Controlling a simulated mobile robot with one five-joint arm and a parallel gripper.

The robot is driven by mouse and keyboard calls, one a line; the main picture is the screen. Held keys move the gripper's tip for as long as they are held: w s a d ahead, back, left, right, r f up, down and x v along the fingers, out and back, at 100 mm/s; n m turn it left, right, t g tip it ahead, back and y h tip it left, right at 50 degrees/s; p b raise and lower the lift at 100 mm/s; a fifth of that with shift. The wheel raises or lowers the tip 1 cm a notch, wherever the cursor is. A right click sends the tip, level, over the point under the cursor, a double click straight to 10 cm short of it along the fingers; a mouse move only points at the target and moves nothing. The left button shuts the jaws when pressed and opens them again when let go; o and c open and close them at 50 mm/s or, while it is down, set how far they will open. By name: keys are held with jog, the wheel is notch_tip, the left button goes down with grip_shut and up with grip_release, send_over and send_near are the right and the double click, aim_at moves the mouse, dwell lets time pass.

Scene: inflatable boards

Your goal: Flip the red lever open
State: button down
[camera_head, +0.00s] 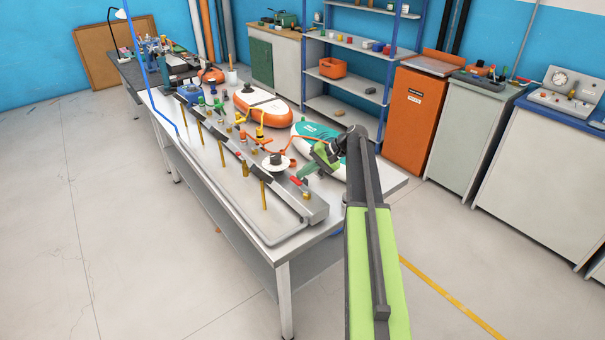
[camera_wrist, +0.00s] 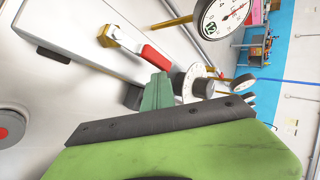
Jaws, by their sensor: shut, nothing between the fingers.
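The red lever (camera_wrist: 158,57) is in the wrist view, on a brass valve fitting (camera_wrist: 112,37) at the side of a grey metal manifold (camera_wrist: 75,45). In the head view the red lever (camera_head: 296,181) shows near the manifold's near end. My gripper (camera_wrist: 158,84) has green fingers, shut and empty. Their tips are close to the free end of the red lever; I cannot tell whether they touch it. In the head view my gripper (camera_head: 304,172) is above and right of the lever, beside a round gauge (camera_head: 276,162).
Several brass fittings, coloured levers and gauges line the manifold on the table (camera_head: 385,180). A teal and white inflatable board (camera_head: 312,130) and an orange and white one (camera_head: 262,106) lie behind it. A large dial (camera_wrist: 222,15) is close to my gripper in the wrist view.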

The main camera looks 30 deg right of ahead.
jog(key=w+d+r+p, duration=0.2)
jog(key=d+r+p, duration=0.4)
jog(key=d, duration=0.5)
jog(key=shift+r+p, duration=0.4)
jog(key=shift+p, duration=0.05)
jog(key=shift+d, duration=0.1)
